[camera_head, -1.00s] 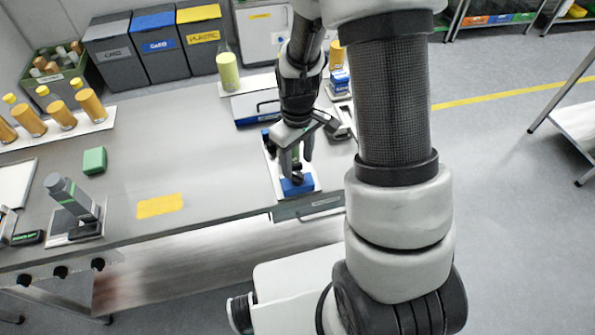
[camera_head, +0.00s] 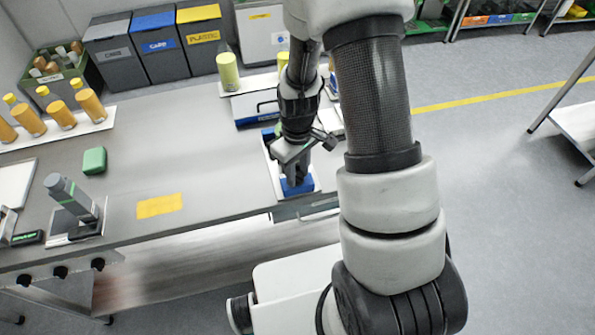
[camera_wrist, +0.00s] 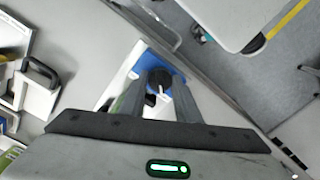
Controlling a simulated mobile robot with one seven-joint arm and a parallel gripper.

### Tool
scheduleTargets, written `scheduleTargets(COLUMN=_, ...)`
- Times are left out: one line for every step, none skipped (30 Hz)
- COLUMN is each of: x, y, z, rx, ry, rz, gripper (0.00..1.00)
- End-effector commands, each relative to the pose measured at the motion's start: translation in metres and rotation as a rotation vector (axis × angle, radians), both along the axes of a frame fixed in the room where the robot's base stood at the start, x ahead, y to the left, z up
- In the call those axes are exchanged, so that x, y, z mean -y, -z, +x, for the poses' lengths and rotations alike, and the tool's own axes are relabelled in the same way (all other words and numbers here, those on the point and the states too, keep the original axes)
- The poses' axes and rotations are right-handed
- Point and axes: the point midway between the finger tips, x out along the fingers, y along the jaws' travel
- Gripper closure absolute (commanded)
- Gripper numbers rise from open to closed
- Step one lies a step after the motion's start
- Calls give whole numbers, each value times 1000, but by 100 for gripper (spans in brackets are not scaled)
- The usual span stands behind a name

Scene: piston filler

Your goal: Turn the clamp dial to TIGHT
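The clamp dial (camera_wrist: 160,77) is a round black knob with a white pointer mark on its near side. It sits on a blue base (camera_wrist: 150,59), which also shows in the head view (camera_head: 298,188) near the front edge of the bench. My gripper (camera_head: 295,180) points down over the blue base. In the wrist view, its two fingers (camera_wrist: 160,88) stand apart, one on each side of the dial. I cannot tell whether they touch it. In the head view the dial is hidden by my gripper. No TIGHT lettering is readable.
A yellow mat (camera_head: 160,206) and a green block (camera_head: 94,160) lie on the bench left of my gripper. A grey upright device (camera_head: 72,200) stands farther left. A white platform with a blue-fronted unit (camera_head: 256,112) lies behind. The bench middle is clear.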

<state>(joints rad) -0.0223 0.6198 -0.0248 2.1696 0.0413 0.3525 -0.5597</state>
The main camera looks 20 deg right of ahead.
Motion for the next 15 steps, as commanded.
scheduleTargets(x=0, y=0, z=0, rx=0, ry=0, rz=0, gripper=80)
scheduleTargets(x=0, y=0, z=0, rx=0, ry=0, rz=0, gripper=85)
scheduleTargets(x=0, y=0, z=0, rx=0, ry=0, rz=0, gripper=91)
scheduleTargets(x=0, y=0, z=0, rx=0, ry=0, rz=0, gripper=94)
scheduleTargets(x=0, y=0, z=0, rx=0, ry=0, rz=0, gripper=94)
scheduleTargets(x=0, y=0, z=0, rx=0, ry=1, rz=0, gripper=94)
scheduleTargets(x=0, y=0, z=0, rx=0, ry=2, rz=0, gripper=94)
scheduleTargets(x=0, y=0, z=0, rx=0, ry=4, rz=0, gripper=94)
scheduleTargets(x=0, y=0, z=0, rx=0, ry=8, rz=0, gripper=94)
scheduleTargets(x=0, y=0, z=0, rx=0, ry=13, rz=0, gripper=94)
scheduleTargets(x=0, y=0, z=0, rx=0, ry=18, rz=0, gripper=94)
scheduleTargets(x=0, y=0, z=0, rx=0, ry=29, rz=0, gripper=94)
scheduleTargets(x=0, y=0, z=0, rx=1, ry=39, rz=1, gripper=94)
scheduleTargets(x=0, y=0, z=0, rx=1, ry=50, rz=1, gripper=94)
scheduleTargets(x=0, y=1, z=0, rx=1, ry=67, rz=1, gripper=94)
